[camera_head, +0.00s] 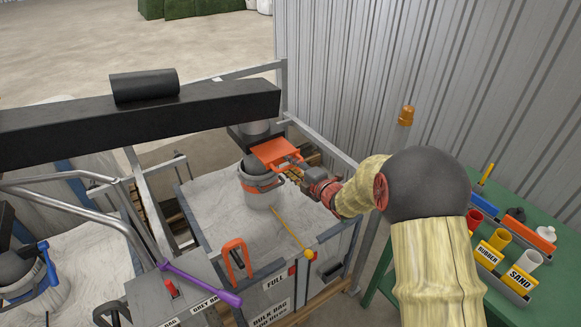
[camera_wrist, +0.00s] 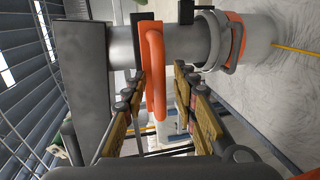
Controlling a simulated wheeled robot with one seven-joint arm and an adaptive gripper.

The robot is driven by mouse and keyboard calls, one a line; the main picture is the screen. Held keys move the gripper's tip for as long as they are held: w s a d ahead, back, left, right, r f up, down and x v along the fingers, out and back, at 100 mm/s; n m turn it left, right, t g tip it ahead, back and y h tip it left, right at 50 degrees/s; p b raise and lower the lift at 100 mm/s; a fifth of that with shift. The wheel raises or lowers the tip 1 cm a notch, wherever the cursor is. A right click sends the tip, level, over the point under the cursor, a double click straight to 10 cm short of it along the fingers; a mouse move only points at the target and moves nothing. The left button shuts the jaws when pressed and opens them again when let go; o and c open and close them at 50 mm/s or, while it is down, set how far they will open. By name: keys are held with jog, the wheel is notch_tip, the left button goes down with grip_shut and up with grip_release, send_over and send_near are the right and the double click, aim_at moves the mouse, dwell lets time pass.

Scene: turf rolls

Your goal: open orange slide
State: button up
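The orange slide (camera_head: 276,153) is a flat plate under the dark chute outlet, above a grey bucket-like spout with an orange band (camera_head: 262,187). In the wrist view the slide's looped orange handle (camera_wrist: 156,75) points toward me. My gripper (camera_head: 294,162) is at the slide's near right edge. In the wrist view my gripper (camera_wrist: 161,78) is open, one finger on each side of the handle. The left finger looks close to the handle; a gap shows at the right finger. I cannot tell if either touches.
A bulk bag of pale sand (camera_head: 216,205) in a metal frame lies below. A black beam (camera_head: 200,112) crosses above left. A corrugated wall (camera_head: 420,80) stands behind right. A green table (camera_head: 545,262) with labelled cups is at right. A purple-ended lever (camera_head: 205,285) is at front.

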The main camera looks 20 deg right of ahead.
jog(key=v, duration=1.1)
jog(key=shift+s+d, duration=0.15)
jog(key=shift+s, duration=0.2)
jog(key=s+d+f+m+g+h, duration=0.3)
jog(key=d+f+m+h, duration=0.1)
jog(key=d+f+m, duration=0.4)
jog(key=s+d+f+m+g+h, duration=0.25)
jog(key=s+m+g, duration=0.3)
jog(key=s, duration=0.35)
jog(key=s+a+r+m+g+b, duration=0.1)
jog(key=s+a+r+m+g, duration=0.2)
jog(key=s, duration=0.4)
jog(key=s+a+r+m+b, duration=0.1)
jog(key=s+a+r+m, duration=0.2)
jog(key=s+m, duration=0.3)
jog(key=s+a+r+t+y+b, duration=0.1)
jog(key=s+a+r+t+b, duration=0.1)
jog(key=s+a+r, duration=0.5)
jog(key=a+r+n+b, duration=0.1)
jog(key=a+r, duration=0.1)
jog(key=a, duration=0.2)
jog(key=shift+s+r+y, duration=0.35)
jog(key=shift+s+r, duration=0.05)
